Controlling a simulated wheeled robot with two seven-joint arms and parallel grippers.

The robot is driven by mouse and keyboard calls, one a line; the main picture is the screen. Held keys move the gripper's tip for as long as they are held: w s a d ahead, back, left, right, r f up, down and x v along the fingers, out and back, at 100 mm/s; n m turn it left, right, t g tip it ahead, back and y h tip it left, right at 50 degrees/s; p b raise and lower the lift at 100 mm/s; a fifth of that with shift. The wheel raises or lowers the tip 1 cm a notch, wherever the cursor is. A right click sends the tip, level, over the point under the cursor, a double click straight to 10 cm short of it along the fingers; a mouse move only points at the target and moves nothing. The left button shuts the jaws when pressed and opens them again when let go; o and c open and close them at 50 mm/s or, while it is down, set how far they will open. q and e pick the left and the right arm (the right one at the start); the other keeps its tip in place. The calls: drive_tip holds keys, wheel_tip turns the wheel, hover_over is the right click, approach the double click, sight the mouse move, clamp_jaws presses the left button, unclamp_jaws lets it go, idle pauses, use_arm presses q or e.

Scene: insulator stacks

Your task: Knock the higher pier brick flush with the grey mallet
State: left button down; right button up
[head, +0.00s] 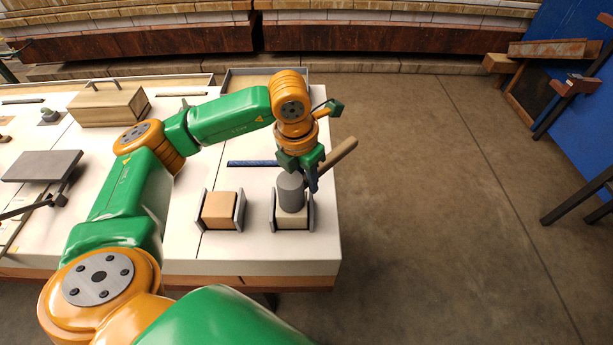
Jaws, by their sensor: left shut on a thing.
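My left gripper (312,178) is shut on the tan handle of the grey mallet (291,193). The handle sticks out to the upper right of the gripper. The mallet's grey cylindrical head is over the right pier brick (291,221), a pale block between two grey side plates, and hides part of its top. I cannot tell whether the head touches this brick. The left pier brick (220,209), a more orange-tan block, sits between its own grey plates, with nothing over it. Which brick stands higher is hard to tell. My right gripper is not in view.
Both bricks stand near the front right corner of the white table (270,253). A blue strip (253,163) lies behind them. A wooden box (108,104) and a grey plate on a stand (42,166) are farther left. Open floor lies right of the table.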

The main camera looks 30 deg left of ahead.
use_arm(q)
drive_tip(key=shift+r+p, duration=2.7)
drive_tip(key=shift+r, duration=0.85)
drive_tip(key=shift+f, duration=0.1)
wheel_tip(320, 180, up, 8)
drive_tip(key=p, duration=0.6)
